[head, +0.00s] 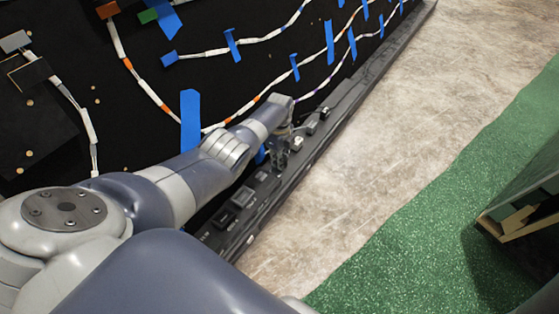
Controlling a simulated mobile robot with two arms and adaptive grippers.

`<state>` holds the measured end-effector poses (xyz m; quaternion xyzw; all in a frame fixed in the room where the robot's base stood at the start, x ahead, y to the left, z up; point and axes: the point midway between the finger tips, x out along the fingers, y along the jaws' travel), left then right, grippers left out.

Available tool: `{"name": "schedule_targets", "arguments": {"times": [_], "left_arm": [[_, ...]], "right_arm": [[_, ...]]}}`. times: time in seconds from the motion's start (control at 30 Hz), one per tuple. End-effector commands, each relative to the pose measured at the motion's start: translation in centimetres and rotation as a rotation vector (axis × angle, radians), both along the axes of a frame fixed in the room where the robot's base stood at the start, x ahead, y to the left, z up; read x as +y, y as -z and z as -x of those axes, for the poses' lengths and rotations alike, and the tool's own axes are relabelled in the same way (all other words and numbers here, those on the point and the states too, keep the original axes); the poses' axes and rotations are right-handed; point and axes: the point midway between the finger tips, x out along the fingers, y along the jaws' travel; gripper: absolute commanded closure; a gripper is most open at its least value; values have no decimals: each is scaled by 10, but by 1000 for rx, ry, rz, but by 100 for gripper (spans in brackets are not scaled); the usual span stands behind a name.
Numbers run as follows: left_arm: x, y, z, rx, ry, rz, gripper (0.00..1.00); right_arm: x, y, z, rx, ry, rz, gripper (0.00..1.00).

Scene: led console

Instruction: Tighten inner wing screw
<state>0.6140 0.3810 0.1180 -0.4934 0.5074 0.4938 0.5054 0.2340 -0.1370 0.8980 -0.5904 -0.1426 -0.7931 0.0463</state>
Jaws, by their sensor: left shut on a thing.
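My left arm comes in from the left and reaches to the long black console (245,215) along the foot of a black panel. My left gripper (283,160) is low at the console, among its small knobs and blocks. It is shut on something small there. The thing in its jaws is too small and too covered by the gripper to make out, so I cannot tell whether it is a wing screw. My right gripper is not in view.
The black panel (60,190) rises at the left, with white and orange cables held by blue tape (190,120). Dark square blocks (243,196) sit on the near part of the console. Bare stone floor (400,130) and a green carpet (440,220) lie to the right. A wooden-edged box (510,215) stands at the right edge.

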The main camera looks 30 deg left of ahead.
Motion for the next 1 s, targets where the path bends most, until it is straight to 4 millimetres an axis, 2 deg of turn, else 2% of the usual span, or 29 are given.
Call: {"name": "schedule_targets", "arguments": {"times": [0.4,0.43,0.5,1.0], "left_arm": [[-1,-2,-1,2,9,3,100],[-1,-2,-1,2,9,3,85],[-1,-2,-1,1,9,3,69],[0,-5,0,0,7,1,69]], "right_arm": [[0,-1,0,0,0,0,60],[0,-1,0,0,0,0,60],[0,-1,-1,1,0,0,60],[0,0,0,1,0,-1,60]]}}
